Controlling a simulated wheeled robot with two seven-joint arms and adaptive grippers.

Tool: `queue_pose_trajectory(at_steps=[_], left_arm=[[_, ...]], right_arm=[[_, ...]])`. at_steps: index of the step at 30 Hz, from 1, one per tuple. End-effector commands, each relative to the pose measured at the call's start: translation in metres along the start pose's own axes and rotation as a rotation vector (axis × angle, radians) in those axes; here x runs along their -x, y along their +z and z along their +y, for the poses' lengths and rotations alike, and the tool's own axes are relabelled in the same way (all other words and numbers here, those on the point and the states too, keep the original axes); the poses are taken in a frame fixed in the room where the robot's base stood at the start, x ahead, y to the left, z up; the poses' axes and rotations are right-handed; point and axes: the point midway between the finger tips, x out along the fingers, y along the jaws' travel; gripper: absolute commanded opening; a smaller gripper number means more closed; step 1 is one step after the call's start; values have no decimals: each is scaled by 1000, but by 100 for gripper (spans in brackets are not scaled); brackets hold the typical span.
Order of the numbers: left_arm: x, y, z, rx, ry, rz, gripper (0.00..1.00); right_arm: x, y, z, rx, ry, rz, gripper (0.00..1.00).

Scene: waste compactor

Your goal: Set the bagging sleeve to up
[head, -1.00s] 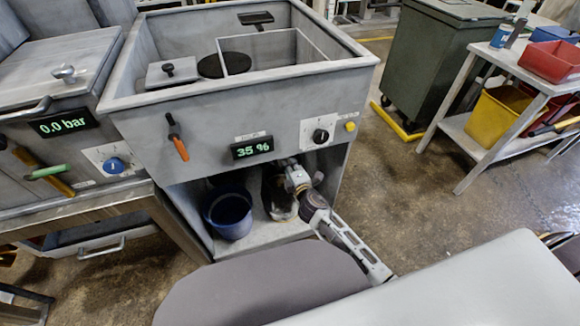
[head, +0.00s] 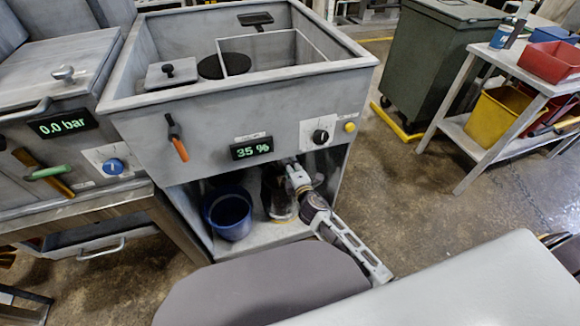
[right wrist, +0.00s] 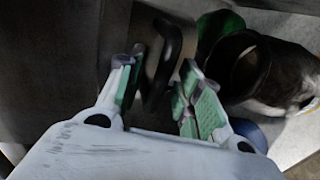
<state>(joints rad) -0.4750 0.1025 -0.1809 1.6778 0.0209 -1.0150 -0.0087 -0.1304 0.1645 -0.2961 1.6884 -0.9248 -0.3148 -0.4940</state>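The grey compactor (head: 215,115) stands ahead in the head view, with a 35 % display. Its front has an open lower bay. My right arm reaches to the top right of this bay, where its fingertips are hidden in the head view. In the right wrist view my right gripper (right wrist: 158,82) is open, with green-padded fingers on either side of a dark looped handle (right wrist: 166,62). I cannot tell whether they touch it. The handle may belong to the bagging sleeve, but no label shows. A dark round-mouthed object (right wrist: 245,65) lies to its right. My left gripper is not in view.
A blue bucket (head: 229,212) stands in the bay, left of a dark object (head: 276,192). An orange-handled lever (head: 177,138), a black knob (head: 320,136) and a yellow button (head: 350,127) are on the front panel. The floor to the right is open up to a side table (head: 478,128).

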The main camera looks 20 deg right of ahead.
Motion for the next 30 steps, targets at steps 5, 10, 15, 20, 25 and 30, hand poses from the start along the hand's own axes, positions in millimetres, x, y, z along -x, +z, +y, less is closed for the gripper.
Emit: queue_pose_trajectory(at_steps=[5, 10, 15, 20, 25, 30], left_arm=[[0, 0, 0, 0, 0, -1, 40], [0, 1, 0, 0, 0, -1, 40], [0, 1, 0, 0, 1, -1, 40], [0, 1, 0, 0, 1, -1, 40], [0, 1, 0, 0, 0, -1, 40], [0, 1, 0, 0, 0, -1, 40]], right_arm=[[12, 0, -1, 0, -1, 0, 35], [27, 0, -1, 1, -2, 0, 35], [42, 0, -1, 1, -1, 0, 35], [56, 1, 0, 1, 0, 0, 35], [71, 0, -1, 0, -1, 0, 35], [86, 0, 0, 0, 0, 0, 35]])
